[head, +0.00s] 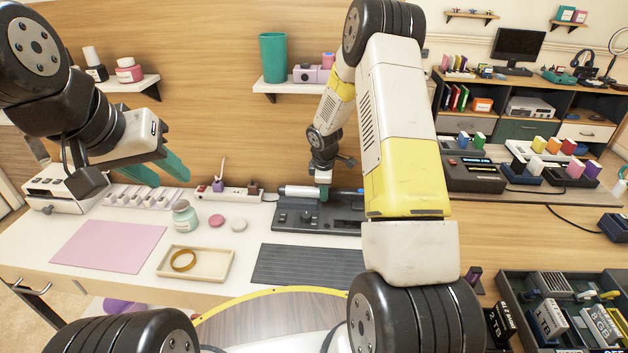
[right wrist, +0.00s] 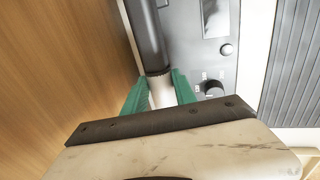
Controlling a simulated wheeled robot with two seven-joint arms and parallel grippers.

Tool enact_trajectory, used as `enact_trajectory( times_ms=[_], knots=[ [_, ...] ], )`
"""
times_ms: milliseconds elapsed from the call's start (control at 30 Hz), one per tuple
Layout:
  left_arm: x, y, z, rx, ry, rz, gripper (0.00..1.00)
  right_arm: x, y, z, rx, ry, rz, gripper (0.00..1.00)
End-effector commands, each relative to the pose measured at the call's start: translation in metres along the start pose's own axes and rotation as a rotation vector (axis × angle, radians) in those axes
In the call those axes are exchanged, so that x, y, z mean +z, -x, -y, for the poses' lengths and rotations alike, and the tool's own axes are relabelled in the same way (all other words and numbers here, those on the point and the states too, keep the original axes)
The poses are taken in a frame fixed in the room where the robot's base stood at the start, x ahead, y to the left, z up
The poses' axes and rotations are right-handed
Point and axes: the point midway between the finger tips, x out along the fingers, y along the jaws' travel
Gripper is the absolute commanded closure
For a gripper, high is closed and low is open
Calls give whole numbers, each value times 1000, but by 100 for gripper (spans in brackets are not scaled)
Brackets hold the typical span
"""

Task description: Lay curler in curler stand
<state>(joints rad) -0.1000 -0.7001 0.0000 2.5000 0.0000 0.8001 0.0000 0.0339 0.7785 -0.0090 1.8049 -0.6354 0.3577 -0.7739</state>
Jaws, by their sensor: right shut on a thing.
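The curler (head: 298,191) has a light barrel and a dark handle (right wrist: 148,35). It lies lengthwise along the back of the dark grey curler stand (head: 320,217), which has knobs and a small panel. My right gripper (head: 323,191) is shut on the curler near its middle. In the right wrist view its green fingers (right wrist: 160,92) hold the light section just below the dark handle, beside the stand (right wrist: 205,60). I cannot tell whether the curler rests in the stand or hangs just above it. My left gripper (head: 157,169) is open and empty above the left of the table.
A ribbed dark mat (head: 308,265) lies in front of the stand. A cream tray (head: 195,275) with a yellow ring, a jar (head: 184,217) and a pink mat (head: 108,246) are to the left. A power strip (head: 228,194) stands behind. The wooden wall is close behind the stand.

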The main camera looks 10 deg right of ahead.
Motion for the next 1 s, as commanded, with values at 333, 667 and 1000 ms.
enact_trajectory(
  times_ms=[333,667,1000],
  knots=[
    [0,0,0,0,0,0,64,0,-18,4,3,0,-1,100],
    [0,0,0,0,0,0,64,0,-20,5,1,0,-1,45],
    [0,0,0,0,0,0,64,0,-12,4,2,0,-1,45]
  ],
)
